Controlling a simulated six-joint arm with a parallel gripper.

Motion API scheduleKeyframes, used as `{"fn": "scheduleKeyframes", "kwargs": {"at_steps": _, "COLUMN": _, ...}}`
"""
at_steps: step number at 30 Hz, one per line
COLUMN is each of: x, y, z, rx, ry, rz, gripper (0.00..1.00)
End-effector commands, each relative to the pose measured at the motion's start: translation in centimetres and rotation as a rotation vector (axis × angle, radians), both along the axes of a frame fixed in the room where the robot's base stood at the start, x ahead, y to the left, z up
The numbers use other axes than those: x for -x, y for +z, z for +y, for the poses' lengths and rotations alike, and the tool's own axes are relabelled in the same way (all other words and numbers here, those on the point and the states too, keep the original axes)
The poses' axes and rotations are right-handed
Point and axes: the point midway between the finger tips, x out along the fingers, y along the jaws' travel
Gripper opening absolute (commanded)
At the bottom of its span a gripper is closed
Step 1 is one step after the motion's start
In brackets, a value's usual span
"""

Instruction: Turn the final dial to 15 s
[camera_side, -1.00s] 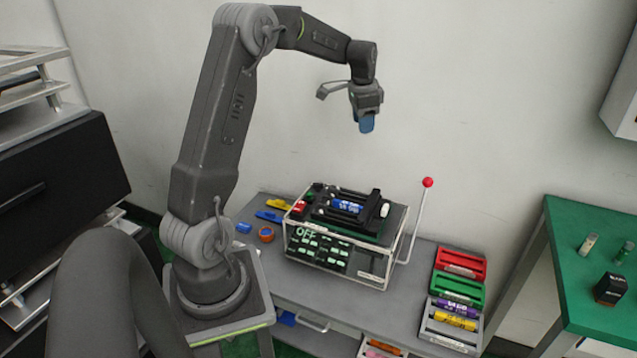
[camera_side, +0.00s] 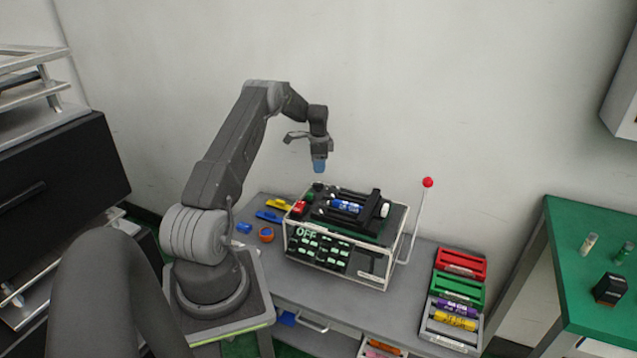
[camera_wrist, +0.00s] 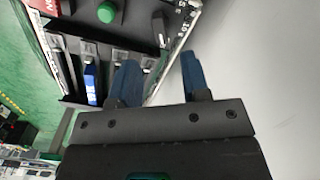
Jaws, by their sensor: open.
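My gripper (camera_side: 319,166) hangs fingers-down above the back left part of the clear-sided machine (camera_side: 375,266), apart from it. In the wrist view its blue fingers (camera_wrist: 160,75) are spread with nothing between them. A black dial (camera_wrist: 158,28) with small markings at its right shows beyond the fingers, near the machine's edge. The dial's setting is too small to read. A green round button (camera_wrist: 106,11) sits left of the dial. In the side view I cannot make out the dial clearly.
Black slots on the machine hold a blue cylinder (camera_side: 345,206). A red-knobbed lever (camera_side: 428,183) stands at the machine's right. Red, green and grey trays (camera_side: 460,264) lie farther right. Small coloured pieces (camera_side: 267,235) lie at the left. The space above is clear.

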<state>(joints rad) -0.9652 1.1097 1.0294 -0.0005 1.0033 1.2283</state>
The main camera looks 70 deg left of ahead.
Motion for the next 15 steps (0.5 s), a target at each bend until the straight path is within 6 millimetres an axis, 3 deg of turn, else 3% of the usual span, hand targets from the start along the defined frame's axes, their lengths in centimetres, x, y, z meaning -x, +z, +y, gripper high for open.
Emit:
{"fn": "scheduleKeyframes", "kwargs": {"at_steps": 6, "x": 0.0, "y": -4.4, "z": 0.0, "rx": 0.001, "ry": 0.0, "rz": 0.0, "gripper": 0.43}}
{"fn": "scheduleKeyframes", "kwargs": {"at_steps": 15, "x": -0.1, "y": -7.3, "z": 0.0, "rx": -0.002, "ry": 0.0, "rz": -0.001, "gripper": 0.43}}
